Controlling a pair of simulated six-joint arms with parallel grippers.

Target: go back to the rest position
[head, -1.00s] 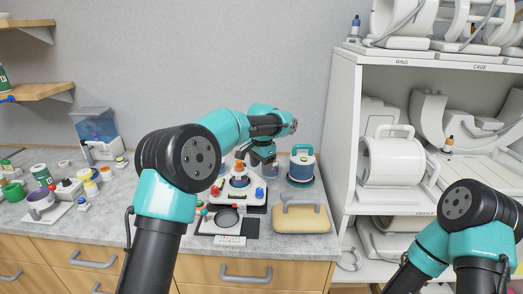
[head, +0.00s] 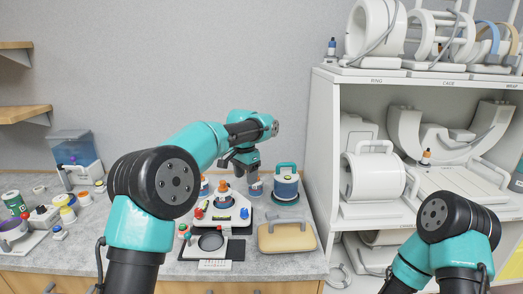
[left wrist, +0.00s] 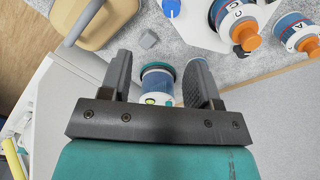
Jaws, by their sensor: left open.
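My left gripper (head: 240,162) is above the back of the grey bench in the head view, behind the tray of small parts. In the left wrist view its two fingers (left wrist: 157,72) stand wide apart with nothing held. A blue and white canister with a teal rim (left wrist: 157,84) shows beyond the gap between them, apart from the fingers as far as I can tell. In the head view a blue canister with a teal handle (head: 286,184) stands right of the gripper. My right arm shows at the lower right, but its gripper is out of frame.
A white tray of parts (head: 243,216) and a tan handled case (head: 287,238) lie on the bench (head: 150,218). Blue cylinders with orange caps (left wrist: 235,22) show in the left wrist view. A white shelf unit (head: 322,130) stands close on the right. Air above the bench is clear.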

